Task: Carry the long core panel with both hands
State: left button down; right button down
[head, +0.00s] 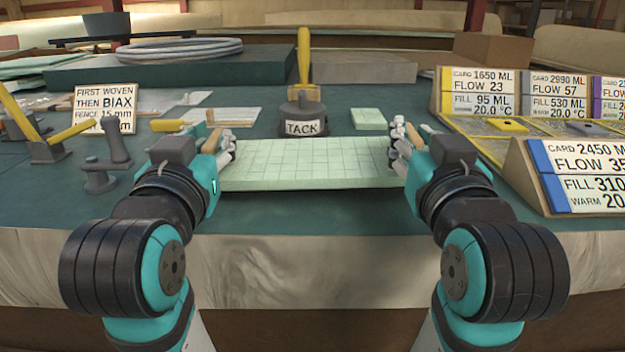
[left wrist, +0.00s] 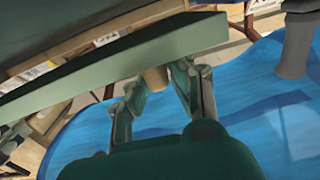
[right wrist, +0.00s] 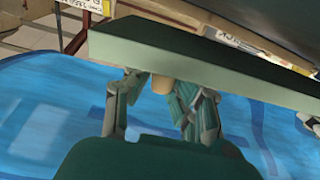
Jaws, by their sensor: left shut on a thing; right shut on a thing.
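The long core panel (head: 310,165) is pale green with a scored grid, and lies roughly level between my two grippers at the front of the green table. My left gripper (head: 226,150) is shut on its left end, and my right gripper (head: 396,148) is shut on its right end. In the left wrist view the panel (left wrist: 110,70) crosses above my fingers (left wrist: 160,95). In the right wrist view the panel (right wrist: 190,62) also passes across my fingers (right wrist: 160,100). The fingertips are partly hidden by the panel. I cannot tell how far it is above the table.
A pot marked TACK (head: 303,118) with a yellow-handled tool stands behind the panel. Card stands (head: 580,170) fill the right side. A clamp (head: 50,145) and a grey handled tool (head: 108,165) stand left. A woven/biax sign (head: 105,108) stands behind.

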pick_arm(q)
jog(key=shift+w+f, duration=0.15)
jog(key=shift+f, duration=0.55)
pick_arm(e)
jog(key=shift+w+d+f+m+g, duration=0.1)
jog(key=shift+w+f+m+g, duration=0.1)
jog(key=shift+f, duration=0.4)
jog(key=shift+w+d+f+m+g, duration=0.1)
jog(key=shift+w+f, duration=0.05)
jog(key=shift+f, duration=0.4)
pick_arm(q)
jog(key=c, duration=1.2)
grip_release()
jog(key=shift+r, duration=0.15)
pick_arm(e)
jog(key=c, duration=1.2)
grip_release()
jog(key=shift+r, duration=0.2)
pick_arm(q)
jog(key=shift+r+p, duration=0.2)
jog(key=shift+p, duration=0.1)
pick_arm(e)
jog(key=shift+r, duration=0.15)
